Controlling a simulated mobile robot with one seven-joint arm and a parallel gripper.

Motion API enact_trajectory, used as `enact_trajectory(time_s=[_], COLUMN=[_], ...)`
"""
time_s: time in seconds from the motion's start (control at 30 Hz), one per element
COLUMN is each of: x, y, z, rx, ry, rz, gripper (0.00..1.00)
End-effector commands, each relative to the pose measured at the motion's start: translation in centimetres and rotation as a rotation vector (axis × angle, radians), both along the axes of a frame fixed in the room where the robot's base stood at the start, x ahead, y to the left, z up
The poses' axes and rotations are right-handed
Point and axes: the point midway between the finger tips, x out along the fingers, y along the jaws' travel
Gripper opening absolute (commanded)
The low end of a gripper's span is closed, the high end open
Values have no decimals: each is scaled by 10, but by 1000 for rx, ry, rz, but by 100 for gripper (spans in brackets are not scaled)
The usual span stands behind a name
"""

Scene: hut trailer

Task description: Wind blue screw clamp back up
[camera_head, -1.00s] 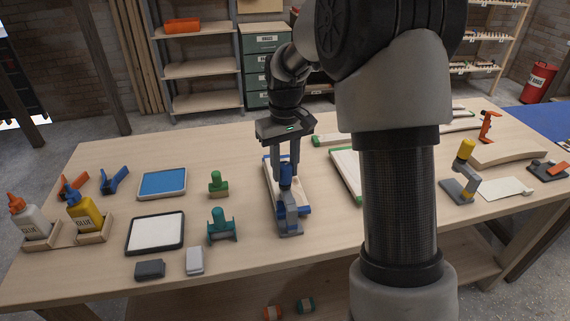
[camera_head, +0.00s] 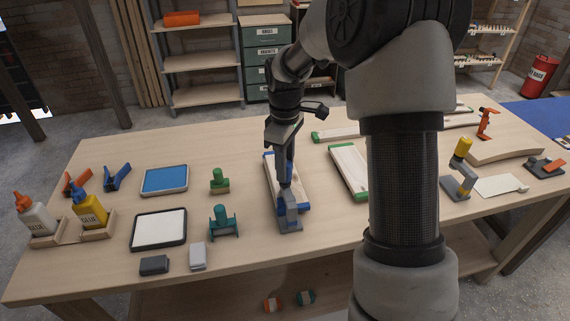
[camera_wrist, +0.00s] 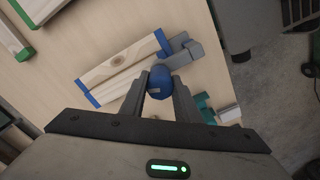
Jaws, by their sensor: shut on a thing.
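The blue screw clamp (camera_head: 291,208) stands at the front end of a wooden piece with blue ends (camera_head: 271,172) on the bench. Its grey body also shows in the wrist view (camera_wrist: 183,48). My gripper (camera_head: 285,182) points down over the clamp. In the wrist view my gripper (camera_wrist: 160,88) has its two fingers on either side of the clamp's blue knob (camera_wrist: 160,78), shut on it. In the head view the fingers hide most of the knob. I cannot tell how far the screw is wound.
A teal clamp (camera_head: 222,222) and a green clamp (camera_head: 219,180) stand left of the blue clamp. A green-ended board (camera_head: 347,168) lies to the right. A white-topped tray (camera_head: 159,229) and glue bottles (camera_head: 90,207) are further left. The bench front edge is close.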

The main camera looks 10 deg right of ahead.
Motion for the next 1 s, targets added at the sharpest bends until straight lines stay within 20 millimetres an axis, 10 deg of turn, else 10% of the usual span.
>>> enact_trajectory(time_s=[0.53,0.57,0.67,1.0], x=[0,0,0,0], y=[0,0,0,0], z=[1,1,1,3], rx=[0,0,0,0], ry=[-1,-1,-1,-1], rz=[25,25,24,24], gripper=[6,32,48,48])
